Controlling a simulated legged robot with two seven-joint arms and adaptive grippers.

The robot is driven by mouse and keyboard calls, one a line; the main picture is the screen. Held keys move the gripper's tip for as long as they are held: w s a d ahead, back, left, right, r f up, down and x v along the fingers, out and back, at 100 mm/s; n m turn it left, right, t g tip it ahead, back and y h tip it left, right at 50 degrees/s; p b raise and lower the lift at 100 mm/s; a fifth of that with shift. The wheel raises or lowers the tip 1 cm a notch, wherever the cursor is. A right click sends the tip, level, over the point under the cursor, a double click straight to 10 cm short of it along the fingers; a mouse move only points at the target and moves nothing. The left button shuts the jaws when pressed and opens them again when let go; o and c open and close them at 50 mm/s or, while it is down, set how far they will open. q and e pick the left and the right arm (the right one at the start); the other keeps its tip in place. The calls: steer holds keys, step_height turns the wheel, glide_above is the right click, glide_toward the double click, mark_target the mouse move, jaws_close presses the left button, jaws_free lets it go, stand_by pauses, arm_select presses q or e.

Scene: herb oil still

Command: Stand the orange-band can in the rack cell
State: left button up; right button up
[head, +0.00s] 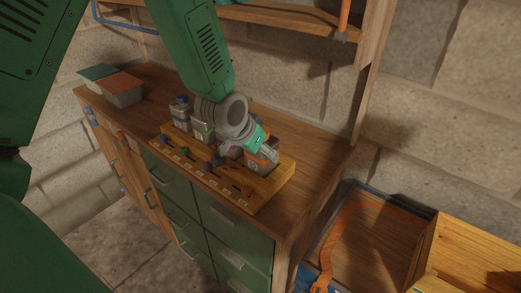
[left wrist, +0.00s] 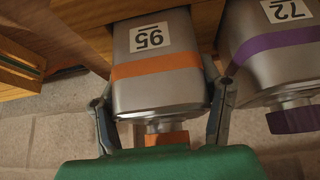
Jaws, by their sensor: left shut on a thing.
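The orange-band can (left wrist: 158,72) is grey metal with a 95 label and an orange cap. My left gripper (left wrist: 162,112) is shut on it, one finger on each side near the cap end. In the head view the left gripper (head: 264,146) is over the right end of the wooden rack (head: 248,205), with the can (head: 256,165) mostly hidden beneath it. The can's lower end meets the rack's wood in the wrist view; I cannot tell whether it is fully seated in a cell. My right gripper is out of view.
A purple-band can (left wrist: 270,48) labelled 72 stands close beside the held can. Blue-capped (head: 180,112) and green-band (head: 203,131) cans stand farther left in the rack. A wooden shelf (head: 290,22) hangs above.

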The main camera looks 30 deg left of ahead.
arm_select(q)
steer(key=shift+w+d+r, duration=0.1)
steer(key=shift+d+r, duration=0.1)
steer(key=shift+d, duration=0.1)
steer(key=shift+a+f, duration=0.15)
steer(key=shift+a, duration=0.25)
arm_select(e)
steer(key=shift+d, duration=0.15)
arm_select(q)
steer(key=shift+d, duration=0.25)
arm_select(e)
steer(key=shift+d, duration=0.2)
arm_select(q)
steer(key=o, duration=1.8)
steer(key=shift+a+f, duration=0.1)
steer(key=shift+a, duration=0.05)
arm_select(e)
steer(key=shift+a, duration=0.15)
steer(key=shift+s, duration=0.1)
